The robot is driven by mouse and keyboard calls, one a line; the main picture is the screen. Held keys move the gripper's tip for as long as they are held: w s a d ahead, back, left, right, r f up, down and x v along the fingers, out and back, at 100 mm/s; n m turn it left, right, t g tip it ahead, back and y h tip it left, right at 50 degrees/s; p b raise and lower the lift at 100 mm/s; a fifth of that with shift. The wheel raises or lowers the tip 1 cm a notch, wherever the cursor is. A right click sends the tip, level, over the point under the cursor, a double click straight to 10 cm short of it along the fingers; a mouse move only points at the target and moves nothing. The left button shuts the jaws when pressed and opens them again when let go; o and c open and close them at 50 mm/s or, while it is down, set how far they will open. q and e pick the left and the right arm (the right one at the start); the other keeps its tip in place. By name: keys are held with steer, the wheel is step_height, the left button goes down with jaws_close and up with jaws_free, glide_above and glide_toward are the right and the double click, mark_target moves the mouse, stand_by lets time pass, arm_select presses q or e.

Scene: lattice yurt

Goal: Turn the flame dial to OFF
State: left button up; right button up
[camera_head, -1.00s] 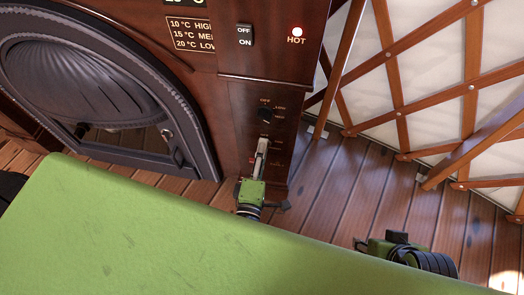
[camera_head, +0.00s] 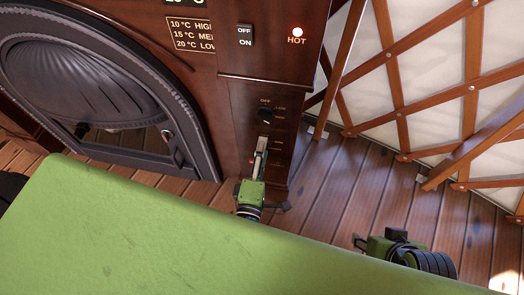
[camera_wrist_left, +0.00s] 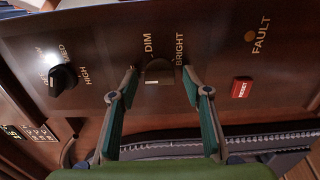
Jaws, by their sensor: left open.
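The flame dial (camera_head: 265,115) is a black round knob on the dark wooden panel, with OFF, LOW and MED lettered around it. In the left wrist view it is the black knob with a white mark (camera_wrist_left: 62,79) at the left, outside my fingers. Which label its mark meets is unclear. My left gripper (camera_head: 262,146) is open just below the dial in the head view. In the wrist view its fingers (camera_wrist_left: 159,71) stand either side of a second knob (camera_wrist_left: 158,76), lettered DIM and BRIGHT. Contact with that knob cannot be told. My right wrist shows at lower right; its fingers are not clear.
A red RESET button (camera_wrist_left: 241,88) and a FAULT lamp (camera_wrist_left: 251,36) sit right of the DIM knob in the wrist view. An OFF/ON switch (camera_head: 245,36) and a lit HOT lamp (camera_head: 297,32) are higher up. The arched stove door (camera_head: 90,90) is left; lattice wall stands right.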

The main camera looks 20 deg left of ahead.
arm_select(q)
steer(key=s+d, duration=0.1)
steer(key=s, duration=1.1)
steer(key=shift+d, duration=0.2)
steer(key=shift+w, duration=0.1)
